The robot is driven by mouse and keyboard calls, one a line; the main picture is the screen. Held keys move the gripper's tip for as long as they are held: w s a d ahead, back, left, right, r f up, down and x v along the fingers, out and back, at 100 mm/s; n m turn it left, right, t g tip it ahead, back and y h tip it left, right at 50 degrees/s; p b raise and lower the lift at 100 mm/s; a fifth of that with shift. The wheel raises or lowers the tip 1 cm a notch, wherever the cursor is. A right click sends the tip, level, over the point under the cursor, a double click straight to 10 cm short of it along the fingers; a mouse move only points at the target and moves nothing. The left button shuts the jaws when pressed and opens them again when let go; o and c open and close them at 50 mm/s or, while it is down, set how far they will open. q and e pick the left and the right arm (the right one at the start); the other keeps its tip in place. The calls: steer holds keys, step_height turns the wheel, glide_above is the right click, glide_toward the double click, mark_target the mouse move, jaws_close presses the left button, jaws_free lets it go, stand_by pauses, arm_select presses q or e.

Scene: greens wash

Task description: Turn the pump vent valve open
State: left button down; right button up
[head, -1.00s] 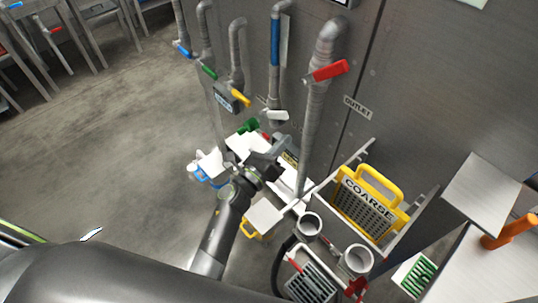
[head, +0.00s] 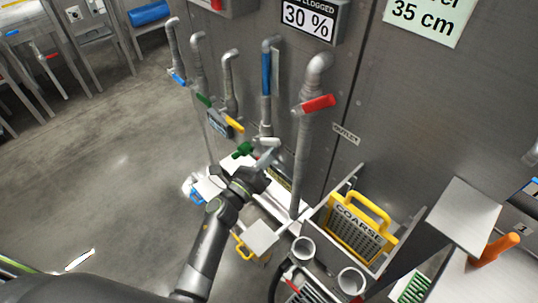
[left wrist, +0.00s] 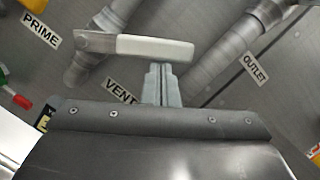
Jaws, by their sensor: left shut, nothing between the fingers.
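The vent valve has a white lever handle (head: 267,142) on a grey pipe at the wall. In the left wrist view the white handle (left wrist: 155,47) lies nearly level across the picture, above the VENT label (left wrist: 120,92). My left gripper (head: 266,158) is shut and empty, just below the handle. In the left wrist view its closed fingertips (left wrist: 158,70) point at the handle's underside near its middle. I cannot tell whether they touch it. My right gripper is not in view.
A pipe with a red handle (head: 318,104) stands right of the vent valve, by the OUTLET label (left wrist: 256,68). Green (head: 243,150) and yellow (head: 235,124) handles sit to the left. A yellow COARSE screen (head: 357,226) stands in a holder at lower right. Open floor lies left.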

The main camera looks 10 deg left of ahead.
arm_select(q)
steer(key=w+a+r+n+y+p, duration=0.1)
steer(key=a+r+n+p, duration=0.1)
steer(key=n+p, duration=0.3)
steer(key=w+a+r+n+g+y+p, duration=0.1)
steer(key=r+n+p, duration=0.3)
steer(key=p, duration=0.5)
steer(key=shift+w+a+n, duration=0.5)
steer(key=shift+a+n, duration=0.1)
steer(key=shift+a, duration=0.3)
steer(key=shift+f, duration=0.1)
